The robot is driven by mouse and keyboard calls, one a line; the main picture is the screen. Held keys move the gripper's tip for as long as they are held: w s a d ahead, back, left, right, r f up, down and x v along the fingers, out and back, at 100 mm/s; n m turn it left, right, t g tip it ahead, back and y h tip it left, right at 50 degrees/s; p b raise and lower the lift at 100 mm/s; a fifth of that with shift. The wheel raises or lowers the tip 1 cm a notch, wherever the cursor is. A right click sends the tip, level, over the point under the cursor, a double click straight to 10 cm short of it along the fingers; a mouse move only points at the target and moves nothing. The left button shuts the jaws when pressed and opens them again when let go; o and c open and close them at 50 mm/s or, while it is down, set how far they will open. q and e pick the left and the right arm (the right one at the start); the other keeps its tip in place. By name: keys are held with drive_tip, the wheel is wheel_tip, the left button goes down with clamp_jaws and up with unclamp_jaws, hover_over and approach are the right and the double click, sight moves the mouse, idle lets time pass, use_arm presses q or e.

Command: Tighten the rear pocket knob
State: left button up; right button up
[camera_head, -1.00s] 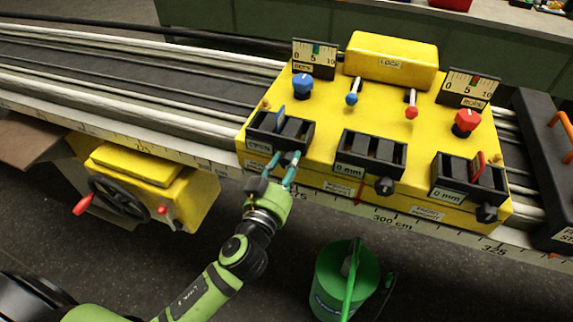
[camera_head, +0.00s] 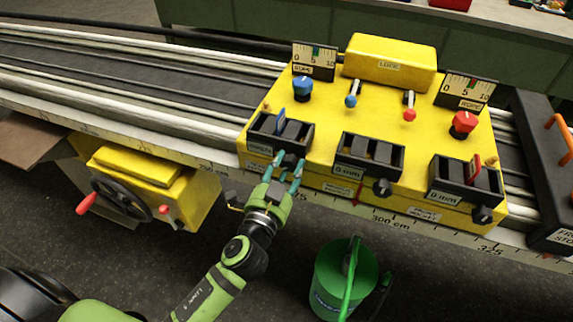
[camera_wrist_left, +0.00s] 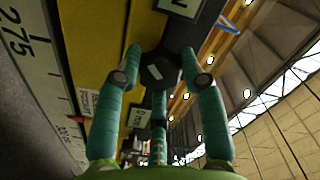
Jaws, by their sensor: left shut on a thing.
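The yellow carriage (camera_head: 325,120) carries a row of black pockets along its front. The left-hand pocket (camera_head: 264,143) holds dark blocks and a blue tab. My left gripper (camera_head: 288,172) is at the front of this pocket, reaching up from below. In the left wrist view its teal fingers lie on both sides of a dark faceted knob (camera_wrist_left: 158,73), shut on it. In the head view this knob is mostly hidden by the fingers. The middle pocket knob (camera_head: 382,187) and the right pocket knob (camera_head: 482,214) stand free. My right gripper is not in view.
A green bucket (camera_head: 330,296) stands on the floor to the right of my left arm. A yellow box with a black handwheel (camera_head: 120,200) is at left. Blue and red knobs and small levers stand on the carriage top. A scale rail runs under the carriage.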

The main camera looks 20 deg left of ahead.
use_arm(q)
drive_tip(key=m+p, duration=0.1)
drive_tip(key=m, duration=0.2)
drive_tip(key=shift+r+m, duration=0.1)
drive_tip(key=shift+m, duration=0.3)
drive_tip(key=m, duration=0.3)
drive_tip(key=shift+m+p, duration=0.3)
drive_tip(key=shift+p, duration=0.1)
drive_tip(key=m+p, duration=0.1)
drive_tip(key=m, duration=0.5)
drive_tip(key=shift+p, duration=0.35)
drive_tip(key=m+p, duration=0.2)
drive_tip(key=m, duration=0.4)
drive_tip(key=shift+m, duration=0.3)
drive_tip(key=m+p, duration=0.2)
drive_tip(key=m, duration=0.2)
drive_tip(key=shift+m+p, duration=0.4)
drive_tip(key=shift+m, duration=0.9)
